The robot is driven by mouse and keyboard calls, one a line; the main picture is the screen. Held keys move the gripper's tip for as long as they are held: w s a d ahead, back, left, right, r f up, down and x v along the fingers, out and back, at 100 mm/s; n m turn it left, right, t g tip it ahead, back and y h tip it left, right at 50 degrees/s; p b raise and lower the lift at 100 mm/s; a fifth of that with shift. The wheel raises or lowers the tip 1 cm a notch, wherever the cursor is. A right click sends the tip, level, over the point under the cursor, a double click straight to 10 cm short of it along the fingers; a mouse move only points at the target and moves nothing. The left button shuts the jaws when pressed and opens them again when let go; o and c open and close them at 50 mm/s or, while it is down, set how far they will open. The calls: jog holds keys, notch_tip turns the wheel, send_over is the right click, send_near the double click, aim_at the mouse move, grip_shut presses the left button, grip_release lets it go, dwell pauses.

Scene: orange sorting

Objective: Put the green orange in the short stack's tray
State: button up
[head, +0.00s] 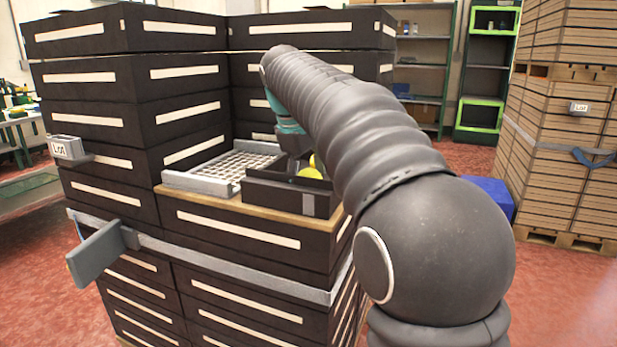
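The short stack (235,228) of dark crates stands at the front of a group of taller dark stacks. A pale grey grid tray (180,181) lies on its top, at the left. Beside it is a small dark open box (270,193). A yellow round fruit (311,174) shows at this box, partly hidden by my arm. I cannot tell whether it is in the box or behind it. No clearly green orange is visible. My gripper (295,143) points down just above and behind the box; its fingers are mostly hidden, so its opening and any hold are unclear.
Taller dark stacks (125,30) rise behind and left of the short stack. A grey bracket plate (97,252) juts out at the front left. Brown crates on a pallet (560,130) stand at the right. A blue box (492,196) is behind my arm. Red floor lies between.

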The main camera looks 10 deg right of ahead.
jog(key=p+v, duration=0.3)
jog(key=v, duration=0.9)
jog(key=shift+m+t+y, duration=0.4)
jog(key=shift+m, duration=0.4)
jog(key=s+f, duration=0.1)
jog(key=s, duration=0.1)
jog(key=s+d+f, duration=0.1)
jog(key=s, duration=0.1)
jog(key=s+d+f, duration=0.1)
jog(key=s, duration=0.1)
jog(key=shift+s, duration=0.3)
jog(key=s+f+m+t+y, duration=0.2)
jog(key=s+f+m, duration=0.4)
jog(key=s+f, duration=1.4)
notch_tip(320, 180, down, 4)
jog(key=shift+s+d+r+t, duration=0.1)
jog(key=shift+s+d+t, duration=0.2)
jog(key=shift+d, duration=0.1)
